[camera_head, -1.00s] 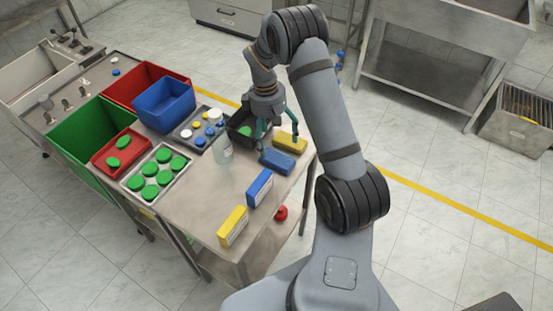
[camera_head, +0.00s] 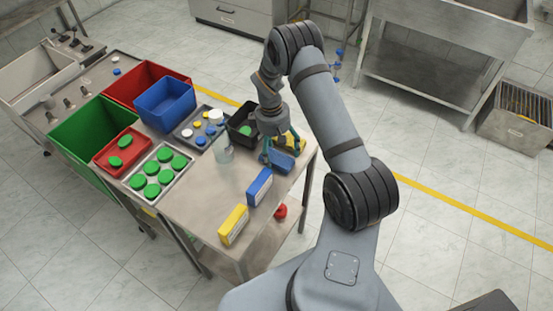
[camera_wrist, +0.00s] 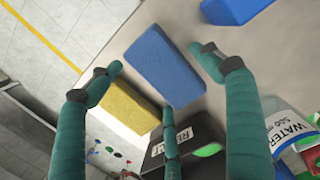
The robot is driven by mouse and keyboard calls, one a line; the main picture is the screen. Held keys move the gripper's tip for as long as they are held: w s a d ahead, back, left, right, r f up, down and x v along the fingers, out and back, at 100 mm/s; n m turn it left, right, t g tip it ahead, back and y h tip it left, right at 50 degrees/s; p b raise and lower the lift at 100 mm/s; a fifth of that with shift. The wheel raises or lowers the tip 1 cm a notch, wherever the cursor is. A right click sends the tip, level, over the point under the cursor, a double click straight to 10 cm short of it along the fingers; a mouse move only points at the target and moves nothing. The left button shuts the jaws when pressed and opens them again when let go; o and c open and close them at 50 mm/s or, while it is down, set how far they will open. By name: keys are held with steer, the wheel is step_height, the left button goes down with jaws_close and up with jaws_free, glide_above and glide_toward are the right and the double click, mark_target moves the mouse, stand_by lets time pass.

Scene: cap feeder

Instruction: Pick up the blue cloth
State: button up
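The blue cloth (camera_head: 283,164) looks like a folded, flat block lying on the steel table near its right edge. In the wrist view the blue cloth (camera_wrist: 165,68) lies between my teal fingers, which are spread and apart from it in the picture. My gripper (camera_head: 281,152) is low over the cloth and hides part of it. In the wrist view my gripper (camera_wrist: 160,62) is open and empty. I cannot tell how far the fingertips are above the table.
A yellow block (camera_wrist: 128,106) lies close beside the cloth. A black bin (camera_head: 240,123) and a clear water bottle (camera_head: 223,151) stand to the left. A blue box (camera_head: 260,187) and a yellow box (camera_head: 233,225) stand nearer the front. Bare table (camera_head: 200,190) lies left of them.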

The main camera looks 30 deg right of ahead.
steer(key=c, duration=1)
steer(key=shift+o, duration=0.2)
steer(key=shift+r, duration=0.15)
